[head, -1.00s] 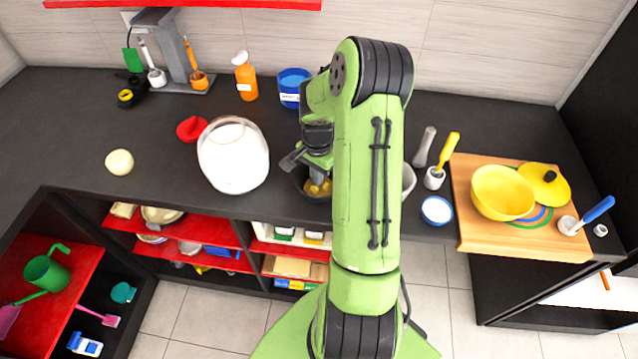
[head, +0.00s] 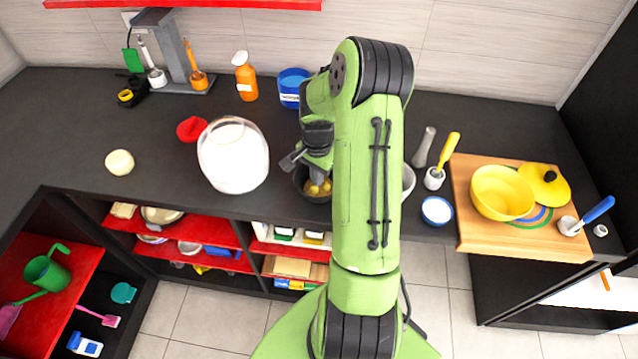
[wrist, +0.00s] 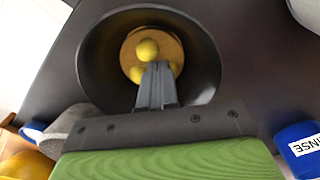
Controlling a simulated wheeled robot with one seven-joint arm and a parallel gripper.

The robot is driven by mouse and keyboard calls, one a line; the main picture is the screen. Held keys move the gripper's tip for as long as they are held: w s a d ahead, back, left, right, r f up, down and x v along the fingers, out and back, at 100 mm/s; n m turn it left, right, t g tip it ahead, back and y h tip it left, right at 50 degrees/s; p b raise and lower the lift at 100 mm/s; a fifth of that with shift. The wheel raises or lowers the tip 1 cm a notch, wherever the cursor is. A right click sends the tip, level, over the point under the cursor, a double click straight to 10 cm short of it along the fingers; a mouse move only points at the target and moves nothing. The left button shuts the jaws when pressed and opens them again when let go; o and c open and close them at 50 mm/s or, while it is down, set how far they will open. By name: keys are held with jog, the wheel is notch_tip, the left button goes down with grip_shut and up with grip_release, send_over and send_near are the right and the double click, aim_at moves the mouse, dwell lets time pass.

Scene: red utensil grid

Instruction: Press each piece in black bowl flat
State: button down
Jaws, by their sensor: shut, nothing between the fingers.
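The black bowl (wrist: 97,60) fills the upper middle of the wrist view. Several yellow round pieces (wrist: 147,50) lie on a tan disc (wrist: 172,43) at its bottom. My gripper (wrist: 157,78) points down into the bowl with its fingers shut and empty, their tips over the pieces. The tips overlap the nearer pieces, and I cannot tell whether they touch. In the head view the bowl (head: 303,182) is partly hidden by my arm, and yellow pieces (head: 318,187) show inside it.
A large clear-and-white globe (head: 233,156) stands close left of the bowl. A blue tub (head: 291,88) is behind. A white bowl (head: 408,181) sits just right of my arm, partly hidden. A wooden board (head: 465,215) with a yellow pot (head: 502,192) is at the right.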

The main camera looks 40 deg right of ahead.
jog(key=shift+f+b, duration=0.85)
jog(key=shift+f, duration=0.1)
dwell(0.9)
jog(key=shift+s, duration=0.1)
jog(key=shift+r, duration=0.2)
dwell(1.0)
jog(key=shift+f, duration=0.25)
dwell(0.3)
jog(key=shift+r+p, duration=0.4)
jog(key=shift+r, duration=0.45)
jog(key=shift+r+p, duration=1.65)
jog(key=shift+r, duration=0.6)
jog(key=shift+f, duration=0.1)
